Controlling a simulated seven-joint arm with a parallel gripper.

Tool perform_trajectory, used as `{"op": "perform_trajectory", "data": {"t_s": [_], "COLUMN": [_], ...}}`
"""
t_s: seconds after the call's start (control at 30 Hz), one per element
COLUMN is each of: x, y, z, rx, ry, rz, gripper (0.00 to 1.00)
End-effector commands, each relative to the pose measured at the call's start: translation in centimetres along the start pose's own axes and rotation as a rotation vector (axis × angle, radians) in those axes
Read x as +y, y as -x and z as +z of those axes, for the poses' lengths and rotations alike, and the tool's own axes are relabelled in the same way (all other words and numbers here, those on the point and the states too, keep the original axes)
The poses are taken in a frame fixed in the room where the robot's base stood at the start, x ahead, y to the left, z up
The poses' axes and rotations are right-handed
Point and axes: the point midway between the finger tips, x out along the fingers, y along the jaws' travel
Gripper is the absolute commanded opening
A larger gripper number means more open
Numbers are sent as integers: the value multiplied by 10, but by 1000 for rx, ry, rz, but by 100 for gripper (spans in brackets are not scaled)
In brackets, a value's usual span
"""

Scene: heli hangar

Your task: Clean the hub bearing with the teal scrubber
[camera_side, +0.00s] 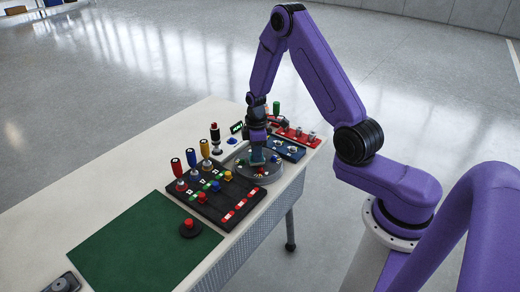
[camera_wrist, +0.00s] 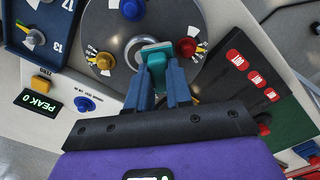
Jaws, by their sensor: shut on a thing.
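The teal scrubber (camera_wrist: 157,57) is pinched between the two blue fingers of my gripper (camera_wrist: 163,78) in the wrist view. Its end lies over the right part of the pale ring of the hub bearing (camera_wrist: 132,48), at the middle of a grey round plate (camera_wrist: 185,18). I cannot tell whether it touches the ring. In the side view, my gripper (camera_side: 257,146) points down over the grey plate (camera_side: 243,179), with the scrubber (camera_side: 257,157) below the fingers. The scrubber and fingers hide part of the bearing.
On the plate, a blue knob (camera_wrist: 132,9), a red knob (camera_wrist: 186,47) and a yellow-orange knob (camera_wrist: 105,61) surround the bearing. A black panel (camera_side: 213,205) with red, blue and yellow handles stands left of it. A blue tray (camera_side: 291,153) lies behind.

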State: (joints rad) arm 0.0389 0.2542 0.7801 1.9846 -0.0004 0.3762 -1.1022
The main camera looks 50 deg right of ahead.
Motion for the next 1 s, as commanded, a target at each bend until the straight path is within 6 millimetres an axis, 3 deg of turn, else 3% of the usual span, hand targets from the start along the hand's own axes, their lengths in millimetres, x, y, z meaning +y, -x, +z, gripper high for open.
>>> {"op": "perform_trajectory", "data": {"t_s": [0.17,0.27,0.8,1.0], "x": [-7,-6,-6,-7], "y": [4,28,74,83], "z": [-7,-7,-7,-6], "rx": [0,2,1,0], "ry": [1,1,0,0], "rz": [-1,4,2,0], "gripper": [0,0,0,0]}}
